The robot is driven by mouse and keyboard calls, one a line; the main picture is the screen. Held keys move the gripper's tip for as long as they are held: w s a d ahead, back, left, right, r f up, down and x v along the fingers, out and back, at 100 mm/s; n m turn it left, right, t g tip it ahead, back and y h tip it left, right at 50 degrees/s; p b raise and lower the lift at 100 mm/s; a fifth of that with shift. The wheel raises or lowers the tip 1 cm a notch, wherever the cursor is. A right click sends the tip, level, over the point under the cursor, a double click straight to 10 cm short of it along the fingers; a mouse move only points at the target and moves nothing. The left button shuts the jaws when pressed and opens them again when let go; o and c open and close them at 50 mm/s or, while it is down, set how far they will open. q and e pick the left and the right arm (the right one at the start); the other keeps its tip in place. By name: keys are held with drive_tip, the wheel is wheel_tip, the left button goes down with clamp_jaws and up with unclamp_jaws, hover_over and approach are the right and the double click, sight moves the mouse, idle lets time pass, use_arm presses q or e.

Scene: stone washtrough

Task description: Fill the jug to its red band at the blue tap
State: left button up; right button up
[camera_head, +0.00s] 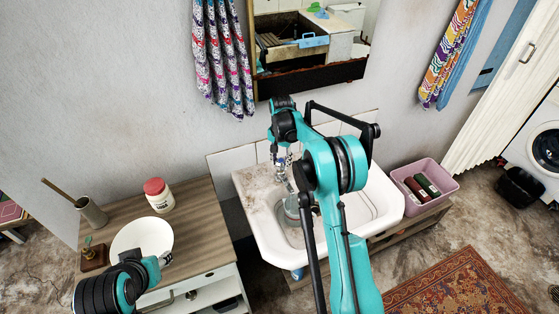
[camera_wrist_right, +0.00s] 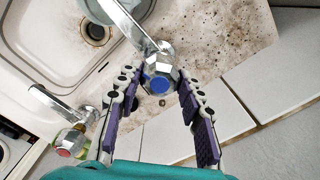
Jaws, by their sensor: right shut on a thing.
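The blue tap (camera_wrist_right: 158,84) has a chrome body and a blue cap. My right gripper (camera_wrist_right: 157,78) is shut on its knob, one finger on each side. In the head view my right gripper (camera_head: 283,160) is over the back of the white sink, partly hidden by my arm. The clear jug (camera_head: 292,206) stands in the basin below the tap; its edge also shows at the top of the wrist view (camera_wrist_right: 112,12). I cannot make out its red band or water level. My left gripper (camera_head: 165,259) is by the white plate, and its opening is unclear.
A second tap (camera_wrist_right: 72,138) with a red mark is beside the blue one. The sink (camera_head: 388,201) has a drain (camera_wrist_right: 95,32). The wooden counter (camera_head: 205,225) holds a plate (camera_head: 142,238), a red-lidded jar (camera_head: 159,196) and a cup (camera_head: 92,212). A pink crate (camera_head: 448,186) is at right.

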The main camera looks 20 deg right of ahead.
drive_tip(key=o, duration=1.2)
drive_tip(key=shift+c, duration=0.2)
wheel_tip(320, 180, up, 12)
